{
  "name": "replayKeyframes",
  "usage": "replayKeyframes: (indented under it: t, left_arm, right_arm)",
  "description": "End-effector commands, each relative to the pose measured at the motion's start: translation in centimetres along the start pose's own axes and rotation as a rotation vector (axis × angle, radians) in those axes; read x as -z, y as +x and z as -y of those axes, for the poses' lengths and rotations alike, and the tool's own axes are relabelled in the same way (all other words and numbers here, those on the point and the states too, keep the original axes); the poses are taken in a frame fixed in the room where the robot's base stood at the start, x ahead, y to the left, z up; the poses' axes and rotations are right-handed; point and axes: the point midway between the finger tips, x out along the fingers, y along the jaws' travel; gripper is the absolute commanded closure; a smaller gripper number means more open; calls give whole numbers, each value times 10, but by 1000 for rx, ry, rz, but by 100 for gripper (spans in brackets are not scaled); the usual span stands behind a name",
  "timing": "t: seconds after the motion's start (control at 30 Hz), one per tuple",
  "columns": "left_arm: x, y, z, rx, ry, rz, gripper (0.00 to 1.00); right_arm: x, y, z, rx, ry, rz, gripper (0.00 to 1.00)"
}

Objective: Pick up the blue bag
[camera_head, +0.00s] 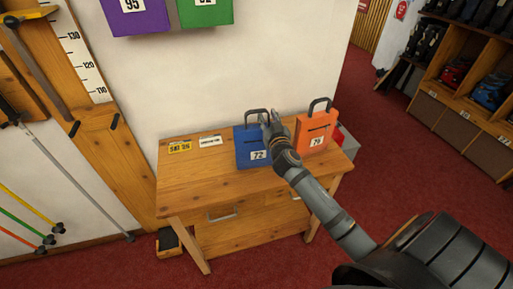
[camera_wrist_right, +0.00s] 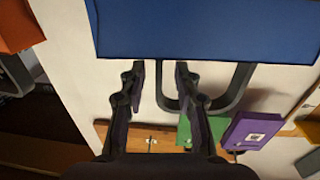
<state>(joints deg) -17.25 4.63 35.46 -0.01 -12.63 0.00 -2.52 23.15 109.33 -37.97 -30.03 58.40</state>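The blue bag (camera_head: 249,148), labelled 72, stands upright on the wooden bench with its grey loop handle up. My right gripper (camera_head: 267,120) is at the handle, partly covering it in the head view. In the right wrist view the blue bag (camera_wrist_right: 205,30) fills the top, and the grey handle (camera_wrist_right: 235,88) shows beyond the fingers. The right gripper (camera_wrist_right: 159,75) is open there, its two fingers apart with one side of the handle appearing between them. I cannot tell whether they touch it. My left gripper is in neither view.
An orange bag (camera_head: 316,132) stands close right of the blue one on the wooden bench (camera_head: 195,190). Yellow and white tags lie left. Purple (camera_head: 135,18) and green (camera_head: 205,12) bags hang above. Shelves (camera_head: 465,85) stand at the right.

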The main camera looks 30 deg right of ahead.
Motion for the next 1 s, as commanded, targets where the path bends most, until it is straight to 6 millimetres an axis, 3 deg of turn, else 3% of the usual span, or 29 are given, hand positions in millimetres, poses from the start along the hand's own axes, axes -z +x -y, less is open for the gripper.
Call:
replayKeyframes:
  t: [0.17, 0.43, 1.0]
  left_arm:
    - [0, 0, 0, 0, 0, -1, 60]
    - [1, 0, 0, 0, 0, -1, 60]
    - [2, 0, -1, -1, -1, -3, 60]
  right_arm:
    - [-1, 0, 0, 0, 0, 0, 68]
    - [-1, 0, 0, 0, 0, 0, 100]
    - [1, 0, 0, 1, 1, -2, 100]
